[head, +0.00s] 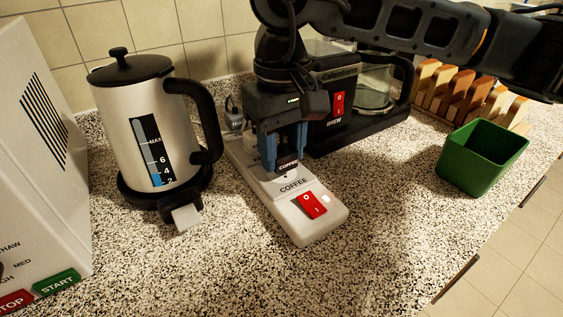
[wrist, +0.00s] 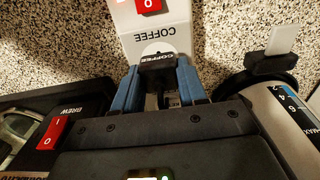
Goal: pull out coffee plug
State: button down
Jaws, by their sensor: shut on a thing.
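The coffee plug (head: 288,166) is a small black block labelled COFFEE. It is at the socket marked COFFEE on the white power strip (head: 322,228). My gripper (head: 285,155) points down over the strip, with its blue fingers shut on the plug. In the wrist view the plug (wrist: 158,60) shows between the fingertips (wrist: 157,75). Whether its prongs are in the socket is hidden. A red switch (head: 312,205) sits on the strip just in front of the socket. The black coffee maker (head: 335,130) stands behind and to the right of the strip.
A steel kettle (head: 140,110) stands close on the left, its white switch lever (head: 186,217) toward the strip. Another plug (head: 234,118) is at the strip's far end. A green bin (head: 483,158) and wooden slats (head: 465,92) are at right. The front counter is clear.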

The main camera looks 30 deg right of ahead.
aim_at(283, 151)
jog(key=shift+r+p, duration=0.35)
jog(key=shift+r, duration=1.85)
